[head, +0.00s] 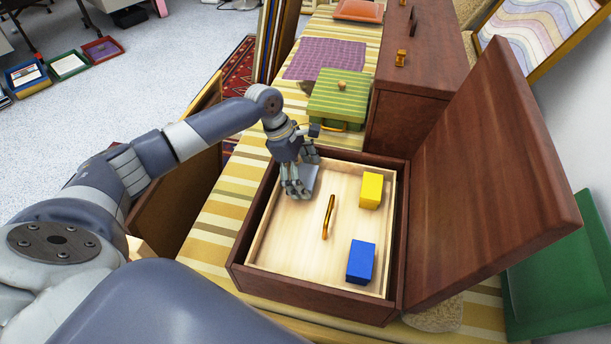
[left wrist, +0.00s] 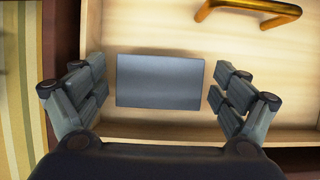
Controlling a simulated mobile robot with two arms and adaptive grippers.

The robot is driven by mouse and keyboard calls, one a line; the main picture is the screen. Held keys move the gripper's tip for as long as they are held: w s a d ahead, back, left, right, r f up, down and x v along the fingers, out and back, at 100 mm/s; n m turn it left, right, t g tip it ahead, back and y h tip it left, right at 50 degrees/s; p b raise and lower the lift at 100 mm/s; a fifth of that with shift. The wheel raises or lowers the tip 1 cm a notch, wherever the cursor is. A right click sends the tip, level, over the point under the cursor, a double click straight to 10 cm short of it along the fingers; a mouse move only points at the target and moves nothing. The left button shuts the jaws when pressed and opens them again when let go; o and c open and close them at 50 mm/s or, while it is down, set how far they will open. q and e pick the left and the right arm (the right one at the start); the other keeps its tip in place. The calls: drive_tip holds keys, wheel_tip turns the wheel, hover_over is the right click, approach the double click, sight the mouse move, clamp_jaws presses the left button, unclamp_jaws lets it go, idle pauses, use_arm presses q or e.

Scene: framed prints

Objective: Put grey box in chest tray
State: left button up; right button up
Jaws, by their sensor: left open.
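The grey box (left wrist: 160,80) sits in the light wooden tray (head: 285,245) of the open brown chest (head: 330,303), at the tray's upper left in the head view. In the head view the grey box (head: 309,178) is partly hidden by my left gripper (head: 297,190). In the left wrist view my left gripper (left wrist: 160,88) is open, with one finger on each side of the grey box and a gap on both sides. The tray also shows in the left wrist view (left wrist: 150,25). My right gripper is not in view.
A yellow block (head: 371,190), a blue block (head: 361,262) and a brass handle (head: 328,217) are in the tray. The chest lid (head: 490,180) stands open at the right. A green striped box (head: 340,98) and a purple mat (head: 318,59) lie beyond the chest on the striped cloth.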

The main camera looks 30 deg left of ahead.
use_arm(q)
drive_tip(key=p+v, duration=0.2)
drive_tip(key=v, duration=0.4)
drive_tip(key=shift+w, duration=0.1)
drive_tip(key=shift+p+v, duration=0.9)
drive_tip(key=shift+v, duration=2.05)
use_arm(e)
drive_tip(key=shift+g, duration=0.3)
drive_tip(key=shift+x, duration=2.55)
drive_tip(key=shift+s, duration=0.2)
